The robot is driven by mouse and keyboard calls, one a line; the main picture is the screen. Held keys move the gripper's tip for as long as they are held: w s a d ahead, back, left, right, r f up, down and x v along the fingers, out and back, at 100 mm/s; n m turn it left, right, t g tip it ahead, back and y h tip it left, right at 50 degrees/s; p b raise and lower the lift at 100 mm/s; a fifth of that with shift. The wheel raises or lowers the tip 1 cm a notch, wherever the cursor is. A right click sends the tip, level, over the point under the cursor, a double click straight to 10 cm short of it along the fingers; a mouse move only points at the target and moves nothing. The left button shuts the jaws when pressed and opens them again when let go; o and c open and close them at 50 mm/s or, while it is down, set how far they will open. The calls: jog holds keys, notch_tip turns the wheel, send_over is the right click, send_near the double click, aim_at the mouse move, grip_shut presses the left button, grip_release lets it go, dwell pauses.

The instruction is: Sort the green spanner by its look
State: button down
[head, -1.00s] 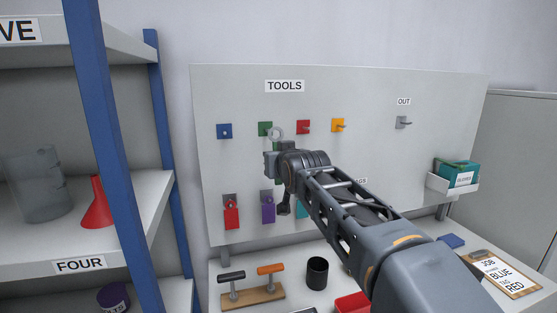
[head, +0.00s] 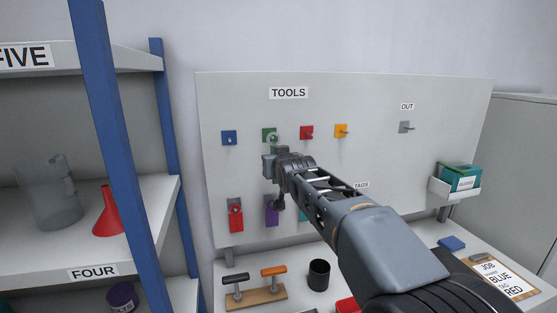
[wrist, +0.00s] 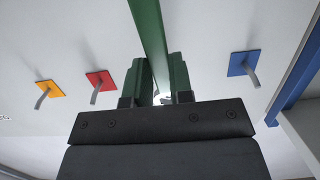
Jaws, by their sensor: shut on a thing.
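The green spanner (wrist: 150,35) runs up between my gripper's fingers in the wrist view. My gripper (wrist: 158,85) is shut on its shaft. In the head view my gripper (head: 276,158) is in front of the TOOLS board (head: 225,180), just below the green square hook plate (head: 268,132). The spanner's grey ring end (head: 274,139) overlaps that plate. I cannot tell whether the ring is around the peg or only in front of it. Blue (head: 229,138), red (head: 306,132) and orange (head: 341,131) hook plates sit in the same row, with bare pegs.
A grey OUT hook (head: 406,127) is at the board's right. Coloured tags, including a red one (head: 236,220), hang below. A black cup (head: 318,274), a handled rack (head: 255,297) and a clipboard (head: 503,277) lie on the bench. A blue shelf post (head: 118,130) stands left.

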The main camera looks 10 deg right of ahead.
jog(key=shift+w+r+p, duration=0.1)
jog(key=shift+w+p, duration=0.25)
jog(key=shift+w, duration=0.2)
jog(key=shift+w+f+b, duration=0.4)
jog(key=shift+w+f, duration=0.05)
jog(key=shift+w, duration=0.3)
jog(key=c, duration=0.9)
grip_release()
